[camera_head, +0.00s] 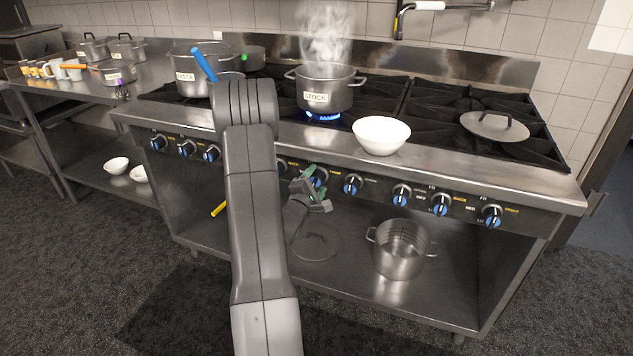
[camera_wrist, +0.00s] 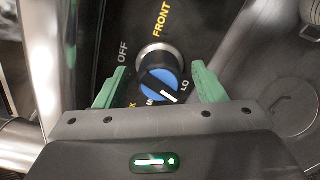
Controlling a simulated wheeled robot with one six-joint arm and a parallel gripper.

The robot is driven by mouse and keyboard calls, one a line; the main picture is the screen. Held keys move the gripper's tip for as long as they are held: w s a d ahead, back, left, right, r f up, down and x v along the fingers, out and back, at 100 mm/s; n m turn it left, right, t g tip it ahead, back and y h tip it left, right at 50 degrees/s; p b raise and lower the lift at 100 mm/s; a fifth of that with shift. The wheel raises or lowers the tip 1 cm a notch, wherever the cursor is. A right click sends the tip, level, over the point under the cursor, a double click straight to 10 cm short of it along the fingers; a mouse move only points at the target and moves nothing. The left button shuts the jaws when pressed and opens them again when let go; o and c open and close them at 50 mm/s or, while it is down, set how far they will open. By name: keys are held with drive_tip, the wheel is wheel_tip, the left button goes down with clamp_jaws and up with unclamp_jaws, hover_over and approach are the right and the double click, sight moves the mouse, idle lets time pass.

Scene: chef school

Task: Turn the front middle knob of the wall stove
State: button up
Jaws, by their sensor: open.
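The stove's front panel carries a row of blue-faced knobs. In the wrist view one knob (camera_wrist: 160,76), with a metal base, sits between the two green fingers of my gripper (camera_wrist: 160,68). In the head view my gripper (camera_head: 314,186) is at this knob (camera_head: 319,176), left of another knob (camera_head: 352,184). My arm hides part of the panel.
A steaming pot labelled STOCK (camera_head: 326,90) stands over a lit blue flame (camera_head: 323,116). A white bowl (camera_head: 381,135) sits near the stove's front edge. A metal pot (camera_head: 402,252) stands on the lower shelf. More knobs (camera_head: 401,194) line the panel to the right.

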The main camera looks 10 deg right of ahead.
drive_tip(key=v, duration=1.3)
drive_tip(key=shift+b, duration=0.3)
drive_tip(key=x, duration=1.3)
drive_tip(key=shift+w+d+p, duration=0.25)
drive_tip(key=shift+w+p, duration=0.05)
drive_tip(key=shift+p, duration=0.05)
